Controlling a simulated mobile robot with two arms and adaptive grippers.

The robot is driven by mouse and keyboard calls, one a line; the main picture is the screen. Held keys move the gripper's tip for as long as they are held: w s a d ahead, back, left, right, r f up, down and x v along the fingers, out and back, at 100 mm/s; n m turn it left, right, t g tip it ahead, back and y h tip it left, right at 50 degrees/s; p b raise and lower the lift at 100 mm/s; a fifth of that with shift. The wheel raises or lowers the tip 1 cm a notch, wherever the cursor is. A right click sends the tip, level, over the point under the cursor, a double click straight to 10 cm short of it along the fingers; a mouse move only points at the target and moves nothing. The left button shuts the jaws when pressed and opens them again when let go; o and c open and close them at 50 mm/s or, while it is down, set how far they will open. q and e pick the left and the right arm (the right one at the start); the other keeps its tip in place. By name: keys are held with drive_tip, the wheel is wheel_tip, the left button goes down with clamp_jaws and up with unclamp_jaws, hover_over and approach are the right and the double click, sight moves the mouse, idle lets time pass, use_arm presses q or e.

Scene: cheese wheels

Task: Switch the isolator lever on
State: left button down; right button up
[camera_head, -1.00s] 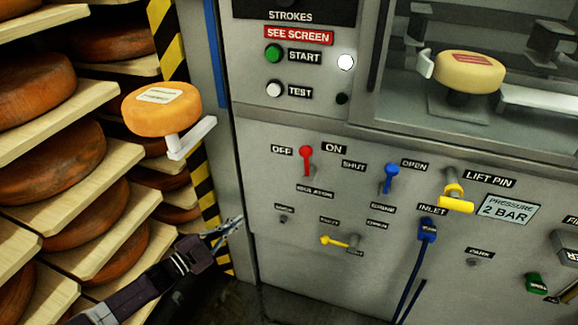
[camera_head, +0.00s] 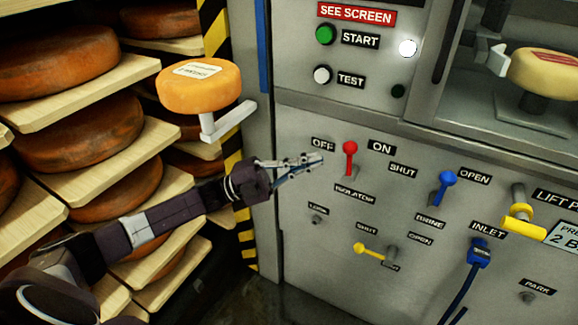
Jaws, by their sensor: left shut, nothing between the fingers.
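The red isolator lever (camera_head: 350,157) stands on the grey panel between the OFF label (camera_head: 322,144) and the ON label (camera_head: 382,148), above the ISOLATOR label (camera_head: 354,194). Its red knob points up and looks nearer the OFF label. My left gripper (camera_head: 318,159) is shut and empty. Its fingertips are just left of the lever, below the OFF label, with a small gap in the picture; I cannot tell the depth between them. My right gripper is not in view.
A blue lever (camera_head: 445,186), a yellow lever (camera_head: 372,251) and a yellow lift pin (camera_head: 522,222) share the panel. A green START button (camera_head: 325,34) is above. An orange cheese wheel (camera_head: 199,86) on a bracket hangs over my left arm. Shelves of cheese stand at left.

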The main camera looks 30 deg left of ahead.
sight(336, 152)
use_arm(q)
drive_tip(key=shift+x, duration=2.1)
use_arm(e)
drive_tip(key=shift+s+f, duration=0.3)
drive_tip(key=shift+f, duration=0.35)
use_arm(q)
drive_tip(key=shift+w+d+r+p, duration=0.1)
drive_tip(key=shift+d+r+p, duration=0.35)
drive_tip(key=shift+d, duration=0.15)
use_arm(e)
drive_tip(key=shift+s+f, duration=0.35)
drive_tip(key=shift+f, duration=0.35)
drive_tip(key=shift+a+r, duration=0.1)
